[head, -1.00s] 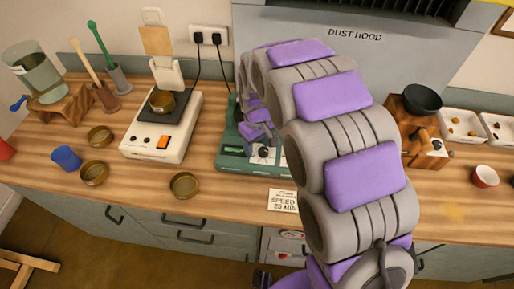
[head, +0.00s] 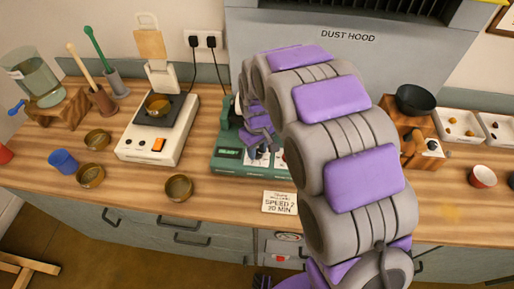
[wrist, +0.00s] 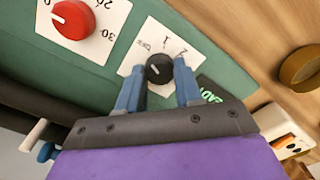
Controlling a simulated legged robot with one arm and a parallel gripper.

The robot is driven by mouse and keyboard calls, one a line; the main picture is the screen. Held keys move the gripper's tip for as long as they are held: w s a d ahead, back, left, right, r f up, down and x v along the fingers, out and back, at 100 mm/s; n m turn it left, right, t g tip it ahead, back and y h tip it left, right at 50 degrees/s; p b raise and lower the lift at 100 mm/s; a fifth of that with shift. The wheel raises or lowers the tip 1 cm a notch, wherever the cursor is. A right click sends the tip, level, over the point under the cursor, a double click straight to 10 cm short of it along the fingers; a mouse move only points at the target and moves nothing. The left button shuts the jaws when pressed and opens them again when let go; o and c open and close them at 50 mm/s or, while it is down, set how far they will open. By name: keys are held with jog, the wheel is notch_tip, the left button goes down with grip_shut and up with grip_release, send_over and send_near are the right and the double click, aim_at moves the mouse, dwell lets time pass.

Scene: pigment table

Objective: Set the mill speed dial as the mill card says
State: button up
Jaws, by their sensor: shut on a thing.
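The black mill speed dial (wrist: 159,68) sits on a white plate marked OFF, 1 and 2 on the green mill. Its white pointer line looks turned towards the OFF side; the exact setting is hard to read. My gripper (wrist: 158,80) has its blue fingers on either side of the dial, shut on it. In the head view, my gripper (head: 262,143) is at the front panel of the green mill (head: 226,165), mostly behind my arm. The mill card (head: 279,203) lies at the counter's front edge; it reads SPEED, seemingly 2, with a MIN line below.
A red dial (wrist: 73,19) with larger numbers is beside the speed dial. A wooden block (head: 411,125) with a black bowl stands to the right. The dust hood rises behind.

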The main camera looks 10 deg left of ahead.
jog(key=shift+c, duration=0.4)
jog(key=shift+p, duration=0.3)
jog(key=m+p, duration=0.3)
jog(key=shift+r+m, duration=0.15)
jog(key=shift+m, duration=0.25)
jog(key=m+p, duration=0.3)
jog(key=m, duration=0.1)
jog(key=shift+d+m+p, duration=0.1)
jog(key=shift+m+p, duration=0.2)
jog(key=shift+p, duration=0.05)
jog(key=m+p, duration=0.3)
jog(key=m, duration=0.1)
jog(key=shift+m, duration=0.3)
jog(key=m+p, duration=0.1)
jog(key=m, duration=0.1)
jog(key=m+p, duration=0.1)
jog(key=m, duration=0.1)
jog(key=shift+f+m, duration=0.2)
jog(key=shift+m, duration=0.1)
